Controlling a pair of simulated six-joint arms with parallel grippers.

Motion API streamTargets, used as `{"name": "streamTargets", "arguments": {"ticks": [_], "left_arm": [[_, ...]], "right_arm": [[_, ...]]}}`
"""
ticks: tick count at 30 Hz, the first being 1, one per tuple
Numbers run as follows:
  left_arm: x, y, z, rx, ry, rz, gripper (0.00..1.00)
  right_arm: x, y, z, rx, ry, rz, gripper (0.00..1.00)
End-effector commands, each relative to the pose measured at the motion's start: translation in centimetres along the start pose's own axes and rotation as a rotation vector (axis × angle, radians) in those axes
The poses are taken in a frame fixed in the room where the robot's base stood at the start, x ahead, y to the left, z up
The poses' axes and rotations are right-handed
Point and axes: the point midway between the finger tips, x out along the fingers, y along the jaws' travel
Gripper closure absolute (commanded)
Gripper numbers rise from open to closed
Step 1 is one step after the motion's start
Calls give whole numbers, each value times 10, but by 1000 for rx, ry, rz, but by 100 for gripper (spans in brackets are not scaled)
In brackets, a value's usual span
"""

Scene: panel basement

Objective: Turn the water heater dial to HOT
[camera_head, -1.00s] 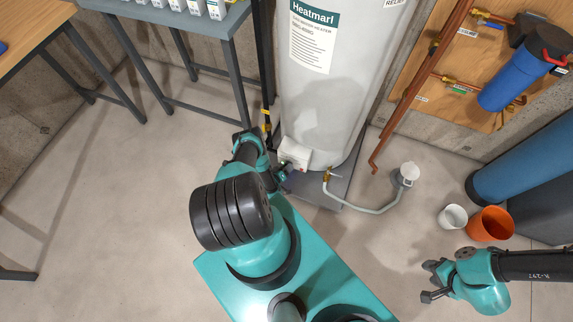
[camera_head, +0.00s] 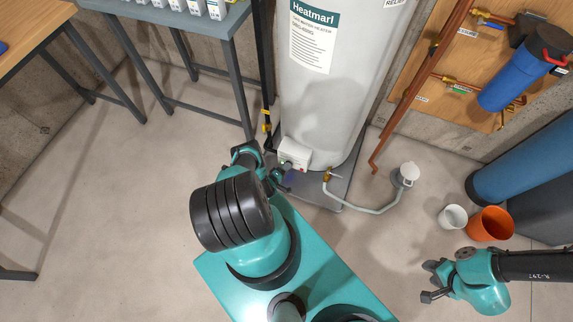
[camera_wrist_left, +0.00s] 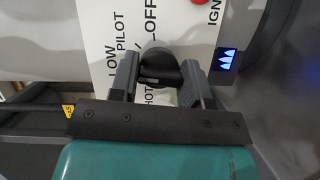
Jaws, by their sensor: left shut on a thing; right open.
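The water heater (camera_head: 335,80) is a tall white tank with a white control box (camera_head: 294,153) low on its front. In the left wrist view the control box face (camera_wrist_left: 100,30) carries the words LOW, PILOT, OFF and part of HOT around a black dial (camera_wrist_left: 158,62). My left gripper (camera_wrist_left: 160,75) is shut on the dial's raised bar, one finger on each side. The dial's pointer is hidden, so its setting cannot be told. In the head view my left gripper (camera_head: 280,178) is at the control box. My right gripper (camera_head: 430,281) is open and empty, low at the right.
A white bucket (camera_head: 453,217) and an orange bucket (camera_head: 490,223) stand near my right arm. A grey table (camera_head: 180,22) stands at the left. The floor at left is clear.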

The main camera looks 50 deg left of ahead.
Motion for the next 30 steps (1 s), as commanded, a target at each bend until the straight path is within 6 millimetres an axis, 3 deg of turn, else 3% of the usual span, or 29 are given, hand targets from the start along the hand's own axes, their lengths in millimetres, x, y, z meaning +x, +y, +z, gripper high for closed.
{"name": "streamTargets", "arguments": {"ticks": [15,16,18,23,30], "left_arm": [[0,0,0,-33,1,14,81],[0,0,0,-33,1,14,55],[0,0,0,-33,1,14,48],[0,0,0,-33,1,14,33],[0,0,0,-33,1,13,32]], "right_arm": [[0,0,0,0,0,0,57],[0,0,0,0,0,0,57],[0,0,0,0,0,0,57],[0,0,0,0,0,0,57],[0,0,0,0,0,0,57]]}}
